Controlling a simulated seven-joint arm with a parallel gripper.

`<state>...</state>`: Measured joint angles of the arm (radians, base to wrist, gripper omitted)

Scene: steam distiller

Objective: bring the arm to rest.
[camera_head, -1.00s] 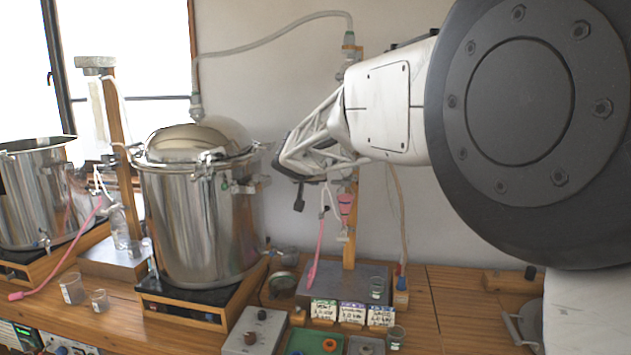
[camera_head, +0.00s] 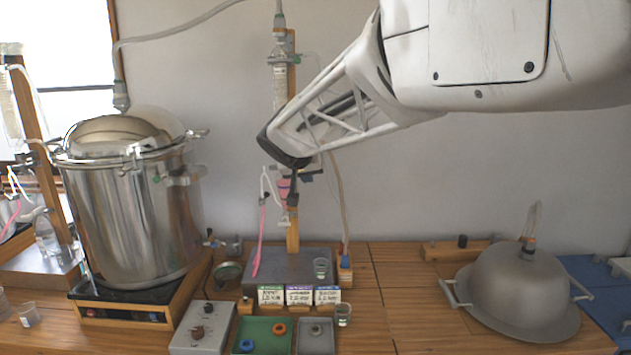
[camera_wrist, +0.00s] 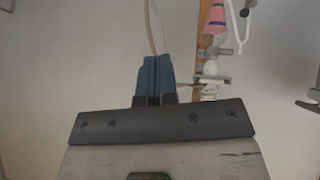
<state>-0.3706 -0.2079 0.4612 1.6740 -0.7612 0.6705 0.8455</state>
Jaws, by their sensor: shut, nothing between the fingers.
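My gripper (camera_head: 293,192) hangs pointing down from the dark end of my white lattice forearm, in front of the wooden condenser stand in the head view. In the wrist view its blue fingers (camera_wrist: 153,78) are pressed together with nothing between them. The glass condenser (camera_head: 280,85) and pink funnel (camera_head: 284,187) are behind the arm and partly hidden by it. The pink funnel also shows in the wrist view (camera_wrist: 215,18), right of the fingers. I cannot tell how far the gripper is from the stand.
A steel still pot (camera_head: 135,220) with a domed lid stands at left, joined by a hose (camera_head: 185,35) to the condenser. Labelled boxes (camera_head: 299,296), a green tray (camera_head: 264,331) and a grey control box (camera_head: 203,326) lie in front. A grey dome (camera_head: 520,290) sits at right.

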